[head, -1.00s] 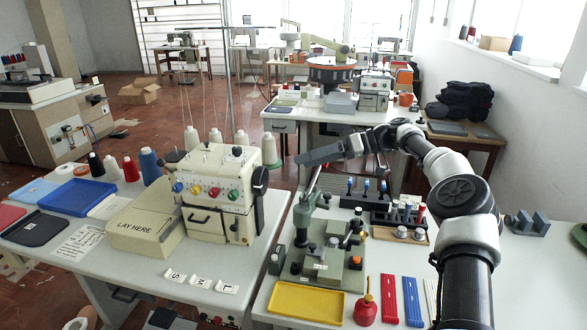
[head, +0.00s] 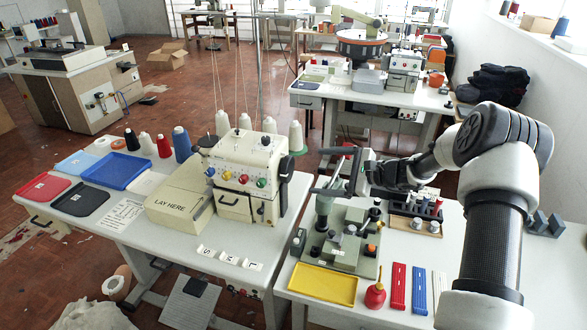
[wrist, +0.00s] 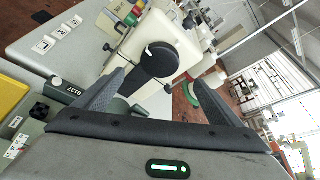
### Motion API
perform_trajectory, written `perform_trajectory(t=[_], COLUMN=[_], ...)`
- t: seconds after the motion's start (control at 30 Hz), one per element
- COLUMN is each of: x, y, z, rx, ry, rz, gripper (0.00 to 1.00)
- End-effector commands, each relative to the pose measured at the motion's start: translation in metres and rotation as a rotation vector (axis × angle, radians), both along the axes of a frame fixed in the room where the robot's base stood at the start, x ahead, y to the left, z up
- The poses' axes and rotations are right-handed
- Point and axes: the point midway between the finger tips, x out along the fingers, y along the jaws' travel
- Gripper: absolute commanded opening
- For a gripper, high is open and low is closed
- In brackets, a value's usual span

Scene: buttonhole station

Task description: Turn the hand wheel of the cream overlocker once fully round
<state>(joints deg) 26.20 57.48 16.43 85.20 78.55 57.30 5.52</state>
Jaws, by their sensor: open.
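The cream overlocker (head: 243,172) stands on the left table, with coloured dials on its front. Its black hand wheel (head: 287,168) is on its right side, facing my gripper. My gripper (head: 319,171) is open and empty, to the right of the wheel and pointing at it. In the wrist view the hand wheel (wrist: 160,60) shows as a dark round knob ahead, between the two fingertips (wrist: 156,72) in the picture. The fingers look apart from it, with a gap left. Nothing hides the wheel's face there.
A green buttonhole machine (head: 340,240) stands below my gripper on the right table. A yellow tray (head: 323,284) and a red oil can (head: 375,295) are in front of it. A "LAY HERE" box (head: 178,207) is left of the overlocker. Thread cones (head: 222,123) stand behind it.

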Motion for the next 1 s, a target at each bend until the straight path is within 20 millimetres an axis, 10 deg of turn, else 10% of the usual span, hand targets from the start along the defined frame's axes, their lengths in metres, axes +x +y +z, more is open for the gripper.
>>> perform_trajectory(t=[0.5,1.0], x=[0.046,0.052], y=[0.082,0.091], z=[-0.03,-0.034], rx=[-0.002,-0.001], ry=[-0.003,-0.003], rz=[0.003,0.002], gripper=[0.9,0.81])
